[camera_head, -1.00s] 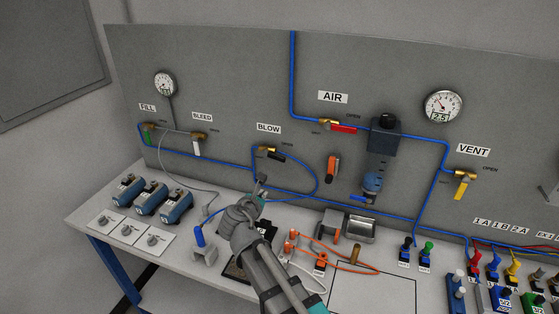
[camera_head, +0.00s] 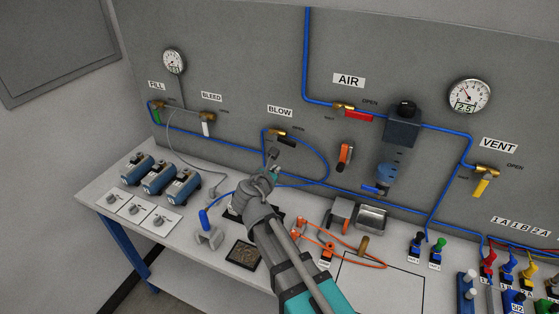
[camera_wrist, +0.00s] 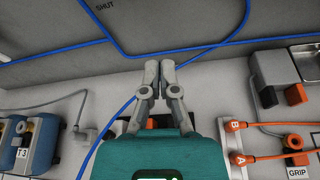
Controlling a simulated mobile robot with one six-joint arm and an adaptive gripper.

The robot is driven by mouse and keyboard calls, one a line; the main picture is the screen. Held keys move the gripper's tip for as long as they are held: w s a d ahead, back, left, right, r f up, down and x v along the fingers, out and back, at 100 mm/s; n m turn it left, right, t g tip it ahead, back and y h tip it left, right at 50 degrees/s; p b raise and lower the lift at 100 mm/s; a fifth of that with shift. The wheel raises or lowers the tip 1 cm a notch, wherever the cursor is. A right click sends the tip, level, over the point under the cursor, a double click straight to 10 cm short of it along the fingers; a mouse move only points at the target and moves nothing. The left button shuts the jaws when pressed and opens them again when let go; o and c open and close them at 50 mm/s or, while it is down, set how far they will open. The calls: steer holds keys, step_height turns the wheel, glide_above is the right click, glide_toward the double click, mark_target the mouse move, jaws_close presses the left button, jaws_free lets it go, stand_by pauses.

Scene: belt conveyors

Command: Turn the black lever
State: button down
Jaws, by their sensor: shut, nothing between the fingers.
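The black lever (camera_head: 287,141) is on the brass valve (camera_head: 273,133) under the BLOW sign on the grey panel. It points right and slightly down. My gripper (camera_head: 272,155) is just below and a little left of the lever in the head view, and appears apart from it. In the wrist view my gripper (camera_wrist: 159,70) has its fingertips together with nothing held. The lever is not in the wrist view; only a SHUT label (camera_wrist: 104,6) and blue tubing show ahead.
Blue tubing (camera_head: 325,165) loops around the BLOW valve. The red AIR lever (camera_head: 359,116), an orange-handled part (camera_head: 345,153) and a filter unit (camera_head: 402,130) are to the right. Blue units (camera_head: 160,177) stand on the bench at left. Orange cables (camera_head: 345,258) lie at right.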

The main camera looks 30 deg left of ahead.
mark_target(284, 141)
steer(key=b+x, duration=0.3)
steer(key=x, duration=0.7)
steer(key=shift+s+d+r+p, duration=0.1)
steer(key=shift+d+r+p, duration=0.05)
steer(key=shift+r+p, duration=0.85)
steer(key=shift+d+r+p, duration=0.2)
steer(key=shift+r+p, duration=0.75)
steer(key=shift+r, duration=0.1)
steer(key=shift+d, duration=0.1)
